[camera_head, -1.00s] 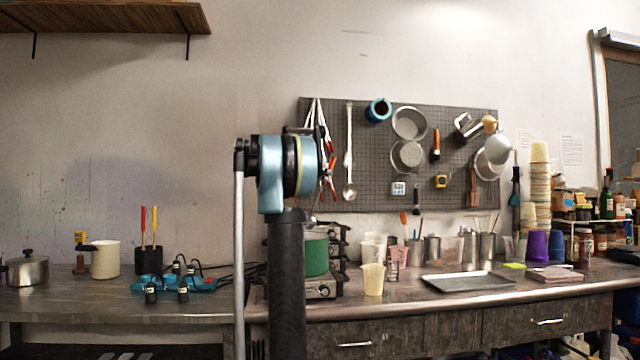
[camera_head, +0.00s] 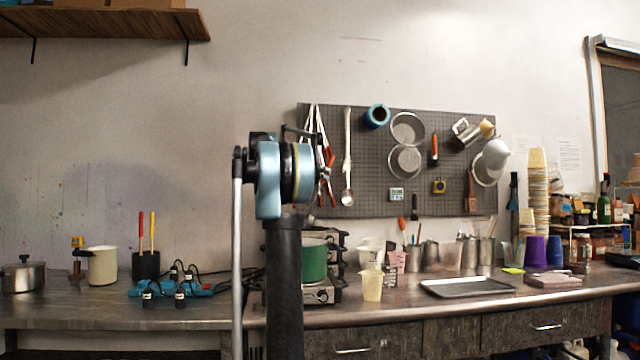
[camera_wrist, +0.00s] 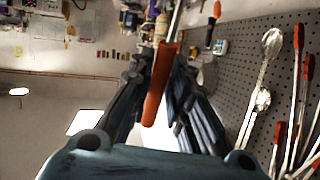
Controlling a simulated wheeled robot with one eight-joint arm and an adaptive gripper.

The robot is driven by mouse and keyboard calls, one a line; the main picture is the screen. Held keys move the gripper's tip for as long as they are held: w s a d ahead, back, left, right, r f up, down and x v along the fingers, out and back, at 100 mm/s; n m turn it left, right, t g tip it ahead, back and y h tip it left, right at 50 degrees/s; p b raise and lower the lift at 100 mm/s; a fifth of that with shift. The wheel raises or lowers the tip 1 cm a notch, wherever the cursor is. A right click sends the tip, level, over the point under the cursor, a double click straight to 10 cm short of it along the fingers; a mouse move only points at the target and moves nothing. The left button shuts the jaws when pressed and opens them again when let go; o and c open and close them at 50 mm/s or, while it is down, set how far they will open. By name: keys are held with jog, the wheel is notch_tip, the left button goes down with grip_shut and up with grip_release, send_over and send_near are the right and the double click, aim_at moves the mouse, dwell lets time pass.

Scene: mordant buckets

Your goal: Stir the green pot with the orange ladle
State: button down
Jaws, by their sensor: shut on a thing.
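The green pot (camera_head: 314,262) stands upright on a burner at the back of the counter in the head view. My arm covers its left side, and its inside cannot be seen. In the wrist view, my gripper (camera_wrist: 160,70) is shut on the orange handle (camera_wrist: 157,88) of the ladle, which lies between the two dark fingers. A pale shaft runs from the handle out of the top of that view, so the ladle's bowl is not seen. In the head view, my gripper and the held ladle are hidden behind my arm.
The burner (camera_head: 322,293) sits on the metal counter. A cream cup (camera_head: 372,286) stands just right of it, and a metal tray (camera_head: 468,287) lies farther right. A pegboard (camera_head: 370,190) with hanging tools is behind. Blue gear with cables (camera_head: 178,287) lies left.

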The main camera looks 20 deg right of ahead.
jog(key=shift+r, duration=4.2)
jog(key=shift+s, duration=0.1)
